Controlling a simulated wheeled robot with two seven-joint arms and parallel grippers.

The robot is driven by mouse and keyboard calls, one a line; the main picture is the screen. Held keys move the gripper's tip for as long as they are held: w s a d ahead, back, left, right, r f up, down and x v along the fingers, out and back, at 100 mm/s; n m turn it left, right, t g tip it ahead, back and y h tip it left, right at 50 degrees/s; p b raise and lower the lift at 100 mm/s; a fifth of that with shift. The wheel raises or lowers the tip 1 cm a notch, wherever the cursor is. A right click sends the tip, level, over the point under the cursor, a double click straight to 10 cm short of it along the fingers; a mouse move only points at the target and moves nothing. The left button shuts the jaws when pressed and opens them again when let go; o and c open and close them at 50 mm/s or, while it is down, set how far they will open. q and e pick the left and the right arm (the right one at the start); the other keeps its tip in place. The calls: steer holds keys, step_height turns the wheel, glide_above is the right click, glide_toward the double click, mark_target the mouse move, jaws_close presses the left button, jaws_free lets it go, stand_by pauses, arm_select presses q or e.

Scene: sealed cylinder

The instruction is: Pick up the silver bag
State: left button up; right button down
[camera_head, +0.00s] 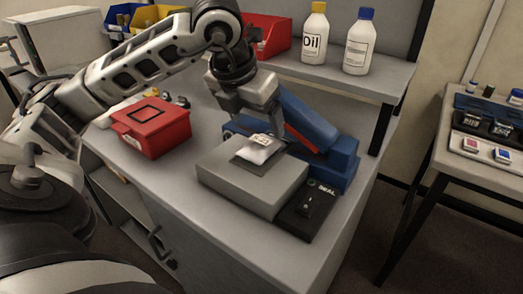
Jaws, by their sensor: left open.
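The silver bag (257,152) is a small, light, crumpled packet lying on a dark square on top of a grey block on the bench. My left arm reaches in from the upper left. My left gripper (264,122) points down just above the bag, and it is open. I cannot tell whether its fingertips touch the bag. The far edge of the bag is partly hidden by the gripper. My right gripper is not in view.
The grey block (236,184) is part of a sealing machine with a blue arm (305,124) and a black "SEAL" panel (311,207). A red box (155,143) stands to the left. Two bottles, one yellow-capped (315,40) and one blue-capped (358,48), stand on the rear shelf.

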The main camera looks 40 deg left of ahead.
mark_target(263, 139)
arm_select(q)
steer(key=x, duration=0.6)
steer(key=shift+w+d+f, duration=0.1)
steer(key=shift+d+f, duration=0.1)
steer(key=shift+d, duration=0.05)
steer(key=c, duration=1.1)
